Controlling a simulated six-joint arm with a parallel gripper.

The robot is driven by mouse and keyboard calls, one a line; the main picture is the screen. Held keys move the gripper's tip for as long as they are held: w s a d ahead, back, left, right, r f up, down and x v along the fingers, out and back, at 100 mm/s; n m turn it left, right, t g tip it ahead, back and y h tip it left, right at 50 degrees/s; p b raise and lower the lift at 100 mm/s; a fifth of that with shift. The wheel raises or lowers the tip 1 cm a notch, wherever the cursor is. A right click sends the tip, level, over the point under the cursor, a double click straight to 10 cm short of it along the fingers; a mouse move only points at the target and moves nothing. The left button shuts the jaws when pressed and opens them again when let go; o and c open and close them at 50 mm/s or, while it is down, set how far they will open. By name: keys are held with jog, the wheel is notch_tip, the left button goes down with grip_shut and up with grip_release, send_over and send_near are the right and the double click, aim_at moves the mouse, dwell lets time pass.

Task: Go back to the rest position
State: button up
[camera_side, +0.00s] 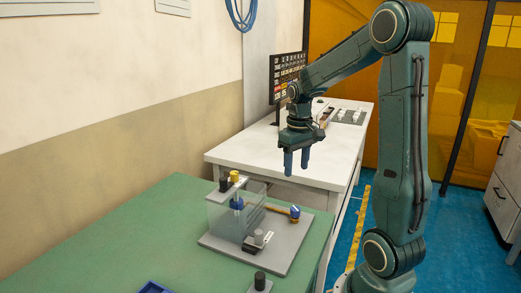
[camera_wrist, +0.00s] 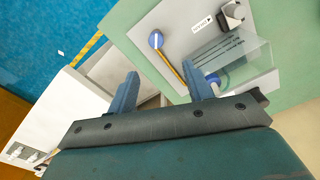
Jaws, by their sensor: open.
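My gripper (camera_side: 296,162) is in the air above the table area, to the upper right of a grey fixture board (camera_side: 276,267). Its two blue fingers point down and stand apart with nothing between them. In the wrist view my gripper (camera_wrist: 162,88) also shows its fingers spread and empty. The board carries a clear box (camera_side: 222,215), a yellow-brown bar with a blue round end (camera_side: 295,212), and a small grey and black part (camera_side: 258,238). In the wrist view the blue round end (camera_wrist: 156,40) lies beyond the fingers.
The board rests on a green table (camera_side: 120,238). A white bench (camera_side: 255,150) with a monitor (camera_side: 287,72) stands behind. A blue tray (camera_side: 153,287) and a dark-topped part (camera_side: 260,282) are at the front edge. The blue floor (camera_side: 345,235) carries a yellow strip.

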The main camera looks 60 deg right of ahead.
jog(key=s+a+r+n+t, duration=0.1)
jog(key=s+a+r, duration=0.1)
jog(key=a, duration=0.5)
jog(key=s+a+r+n+t, duration=0.2)
jog(key=s+a+r, duration=0.1)
jog(key=a, duration=0.5)
jog(key=s+a+r+n+t, duration=0.1)
jog(key=s+a+r+t, duration=0.1)
jog(key=a, duration=0.6)
jog(key=shift+s+r+n, duration=0.15)
jog(key=shift+s+n, duration=0.25)
jog(key=shift+s, duration=0.3)
jog(key=w+d+f+m+g, duration=0.25)
jog(key=w+d+m, duration=0.45)
jog(key=d+m, duration=0.35)
jog(key=w+d+f+m+g, duration=0.1)
jog(key=d+f+m, duration=0.5)
jog(key=d+m, duration=0.6)
jog(key=shift+d+g, duration=0.75)
jog(key=shift+g, duration=0.1)
jog(key=shift+f+m, duration=0.1)
jog(key=shift+m, duration=0.15)
